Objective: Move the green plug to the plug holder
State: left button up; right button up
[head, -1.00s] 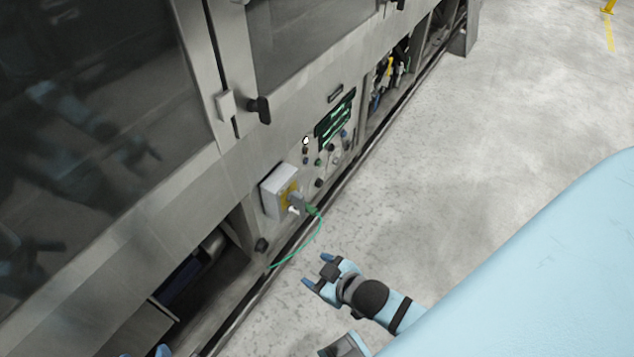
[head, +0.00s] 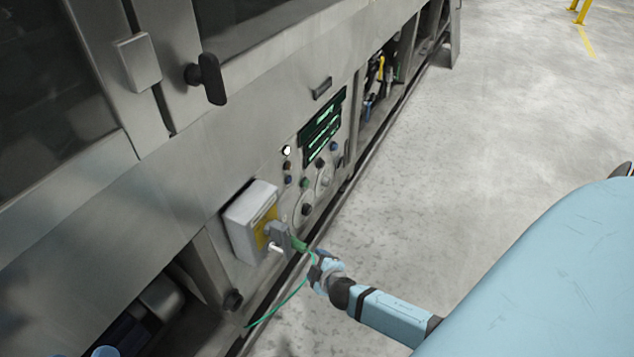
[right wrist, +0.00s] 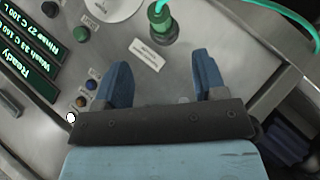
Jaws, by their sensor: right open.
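The green plug (head: 300,243) sits at the grey connector (head: 280,235) beside the white box on the machine's lower front, with a thin green cable hanging from it. In the right wrist view the green plug (right wrist: 160,22) is at the top, beyond the fingertips and roughly in line with the gap between them. My right gripper (head: 318,268) is close to the plug in the head view; its blue fingers (right wrist: 163,72) are open and empty. I cannot tell which fitting is the plug holder. My left gripper is not clearly visible.
The control panel has a green-lit display (head: 323,128), several buttons and round fittings (head: 325,178). A white box (head: 248,220) juts out left of the plug. A black door handle (head: 207,78) sticks out above. The grey floor (head: 450,160) to the right is clear.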

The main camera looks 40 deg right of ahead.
aim_at(307, 249)
jog(key=b+x, duration=0.4)
jog(key=x, duration=0.7)
jog(key=shift+w+f, duration=0.15)
jog(key=shift+w, duration=0.2)
pick_arm(q)
notch_tip(307, 249, down, 7)
jog(key=g, duration=0.2)
jog(key=shift+d+m+g+b, duration=0.25)
jog(key=shift+m+g+b, duration=0.1)
jog(key=shift+m+g, duration=0.05)
pick_arm(e)
jog(key=shift+w+d+f, duration=0.15)
jog(key=shift+w, duration=0.35)
grip_shut()
pick_arm(q)
jog(key=shift+w, duration=0.1)
pick_arm(e)
jog(key=shift+s, duration=0.15)
pick_arm(q)
jog(key=shift+r, duration=0.15)
pick_arm(e)
jog(key=shift+s+d, duration=0.4)
jog(key=shift+s, duration=0.45)
jog(key=shift+s+d, duration=0.1)
jog(key=shift+s, duration=0.1)
pick_arm(q)
jog(key=shift+r, duration=0.1)
pick_arm(e)
jog(key=shift+s+d, duration=0.2)
jog(key=shift+s, duration=0.25)
